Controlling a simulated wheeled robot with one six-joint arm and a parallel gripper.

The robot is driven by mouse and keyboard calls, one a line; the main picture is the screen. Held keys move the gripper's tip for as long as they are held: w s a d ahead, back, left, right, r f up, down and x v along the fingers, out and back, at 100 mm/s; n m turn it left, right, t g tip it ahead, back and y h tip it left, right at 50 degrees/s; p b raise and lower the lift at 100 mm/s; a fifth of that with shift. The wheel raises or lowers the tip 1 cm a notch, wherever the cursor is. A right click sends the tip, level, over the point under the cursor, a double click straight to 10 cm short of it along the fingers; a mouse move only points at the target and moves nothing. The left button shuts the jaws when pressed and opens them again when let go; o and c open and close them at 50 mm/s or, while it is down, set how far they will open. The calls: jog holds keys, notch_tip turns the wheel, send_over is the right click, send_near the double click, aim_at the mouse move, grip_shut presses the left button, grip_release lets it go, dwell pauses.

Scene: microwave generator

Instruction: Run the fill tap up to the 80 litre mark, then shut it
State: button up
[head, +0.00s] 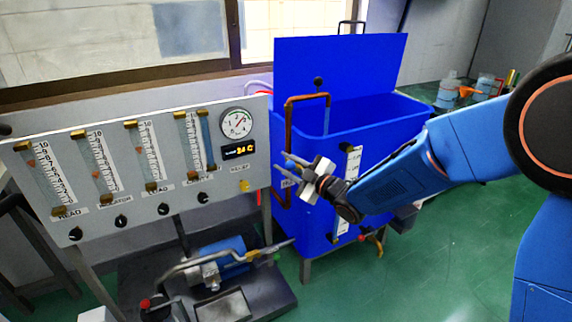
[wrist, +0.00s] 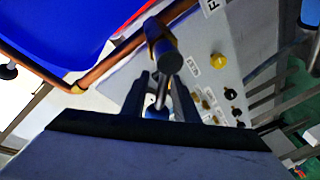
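The blue tank (head: 310,215) stands open-topped at the middle of the head view. A copper fill pipe (head: 288,120) rises at its left side and bends over the rim. A thin pale streak (head: 327,120) hangs below its spout and looks like running water. A white level scale (head: 352,162) is on the tank's front; its marks are too small to read. My gripper (head: 280,163) is at the pipe's lower part.
A flowmeter panel (head: 225,180) with tubes, a dial and knobs stands left of the tank. A pump (head: 220,262) sits on a dark base below it. A red-handled drain tap (head: 376,240) projects low from the tank. Green floor is clear at the right.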

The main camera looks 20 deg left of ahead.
grip_shut()
